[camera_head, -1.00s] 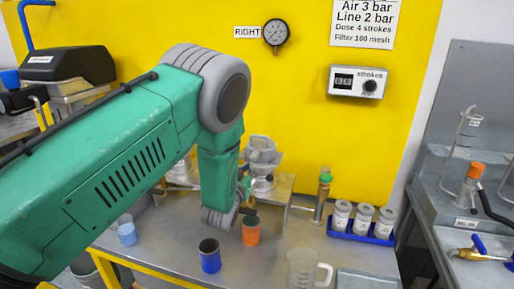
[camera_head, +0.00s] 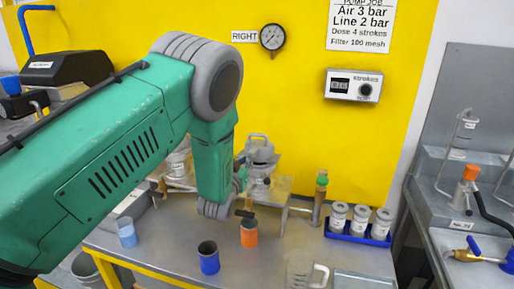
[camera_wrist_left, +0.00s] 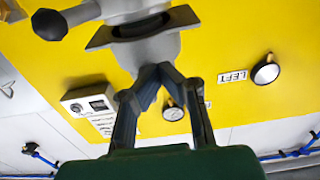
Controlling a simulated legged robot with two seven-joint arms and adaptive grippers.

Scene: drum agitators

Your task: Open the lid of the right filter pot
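The grey metal filter pot (camera_head: 260,152) stands at the back of the bench, right of my left arm, with a grey loop on top. A second grey pot (camera_head: 180,160) is partly hidden behind that arm. My left gripper (camera_head: 243,188) is mostly hidden by its own wrist, just in front of the right pot. In the left wrist view its fingers (camera_wrist_left: 158,74) converge almost to a point, below a grey metal body (camera_wrist_left: 150,45) with a dark flange and a black knob. I cannot see anything clearly pinched between the tips. My right gripper is out of view.
A blue cup (camera_head: 208,258) and an orange cup (camera_head: 249,234) stand in front of the gripper. A clear jug (camera_head: 300,270), a brass post (camera_head: 320,200) and a blue tray of white jars (camera_head: 358,236) are to the right. The strokes counter (camera_head: 352,87) hangs on the yellow wall.

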